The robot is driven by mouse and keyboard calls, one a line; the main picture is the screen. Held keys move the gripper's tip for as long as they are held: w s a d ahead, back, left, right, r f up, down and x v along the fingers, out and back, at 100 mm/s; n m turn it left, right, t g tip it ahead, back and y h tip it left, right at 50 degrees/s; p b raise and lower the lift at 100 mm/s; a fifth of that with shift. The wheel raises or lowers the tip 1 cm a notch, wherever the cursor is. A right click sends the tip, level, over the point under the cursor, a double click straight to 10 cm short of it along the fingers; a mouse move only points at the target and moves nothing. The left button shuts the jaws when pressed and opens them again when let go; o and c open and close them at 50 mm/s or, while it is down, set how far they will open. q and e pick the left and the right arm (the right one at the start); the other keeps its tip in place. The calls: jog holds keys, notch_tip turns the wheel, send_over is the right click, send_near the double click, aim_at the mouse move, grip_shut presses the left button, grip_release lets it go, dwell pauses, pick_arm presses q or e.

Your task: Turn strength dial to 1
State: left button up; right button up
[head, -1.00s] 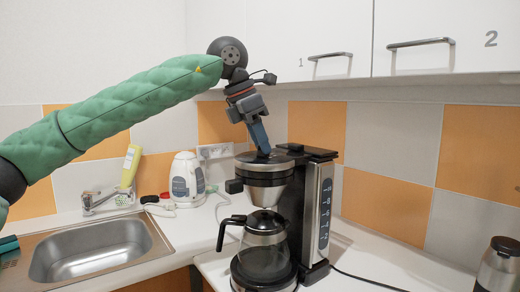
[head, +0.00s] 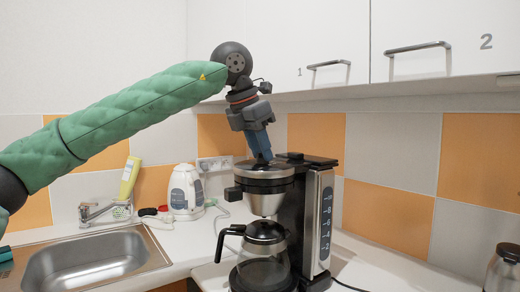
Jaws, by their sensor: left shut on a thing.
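The coffee maker (head: 313,222) stands on the counter, black and steel, with a numbered strip on its front column. Its glass jug (head: 264,262) sits under the steel filter holder (head: 264,188). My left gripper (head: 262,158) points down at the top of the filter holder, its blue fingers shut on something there. What they hold is small and mostly hidden by the fingers; I cannot tell whether it is the strength dial, nor read any dial setting. My right gripper is not in view.
Wall cupboards (head: 437,80) with bar handles hang close above my left gripper. A jar (head: 503,266) stands at the right edge.

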pick_arm(q)
jog(key=o, duration=1)
jog(key=shift+r, duration=0.1)
jog(key=shift+v, duration=3.8)
